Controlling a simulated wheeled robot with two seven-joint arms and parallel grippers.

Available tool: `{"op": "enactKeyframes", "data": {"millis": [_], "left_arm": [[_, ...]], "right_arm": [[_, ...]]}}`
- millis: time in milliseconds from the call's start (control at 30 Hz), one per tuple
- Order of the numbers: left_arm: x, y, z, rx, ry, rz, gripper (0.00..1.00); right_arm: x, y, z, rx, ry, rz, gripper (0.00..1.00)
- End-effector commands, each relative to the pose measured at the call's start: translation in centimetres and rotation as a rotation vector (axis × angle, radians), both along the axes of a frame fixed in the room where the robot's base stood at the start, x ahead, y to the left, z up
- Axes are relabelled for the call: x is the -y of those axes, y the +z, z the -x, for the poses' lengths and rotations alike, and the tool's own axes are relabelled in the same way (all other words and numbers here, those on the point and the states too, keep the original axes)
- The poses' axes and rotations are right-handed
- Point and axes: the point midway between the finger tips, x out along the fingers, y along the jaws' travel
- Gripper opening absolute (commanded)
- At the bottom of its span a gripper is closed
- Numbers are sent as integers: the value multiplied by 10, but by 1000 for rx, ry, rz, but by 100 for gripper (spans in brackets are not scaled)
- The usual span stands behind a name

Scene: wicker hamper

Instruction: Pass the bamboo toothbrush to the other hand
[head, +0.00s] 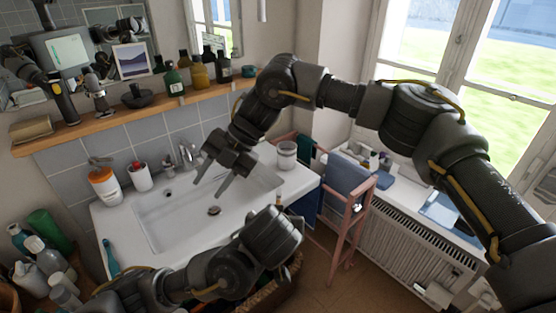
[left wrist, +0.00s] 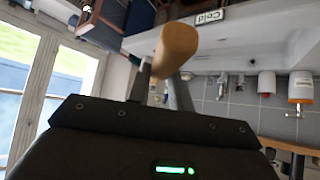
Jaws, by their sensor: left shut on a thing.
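The bamboo toothbrush (left wrist: 177,50) shows in the left wrist view as a rounded, light wooden piece. My left gripper (left wrist: 162,82) is shut on it, with one finger on each side. Only part of the toothbrush shows there; its far part is hidden by foreshortening.
The white sink (head: 150,222) lies below the grippers, with a tap (head: 187,155) behind it. An orange-and-white jar (head: 104,186), a white cup (head: 141,177) and a lidded jar (head: 287,155) stand on its rim. A wooden shelf (head: 135,118) with bottles runs above.

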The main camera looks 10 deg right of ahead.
Motion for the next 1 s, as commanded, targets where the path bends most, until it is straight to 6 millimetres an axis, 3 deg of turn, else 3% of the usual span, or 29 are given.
{"op": "enactKeyframes", "data": {"millis": [200, 400, 733, 1000], "left_arm": [[0, 0, 0, 0, 1, 1, 0], [-1, 0, 0, 0, 1, 0, 0], [0, 0, 0, 0, 1, 0, 0], [0, 0, 0, 0, 0, 0, 0]], "right_arm": [[92, 10, -7, 170, 67, 443, 39], [139, 27, -11, 218, 69, 626, 39], [149, 26, -11, 223, 68, 663, 39], [149, -16, -11, 219, 68, 662, 39]]}}
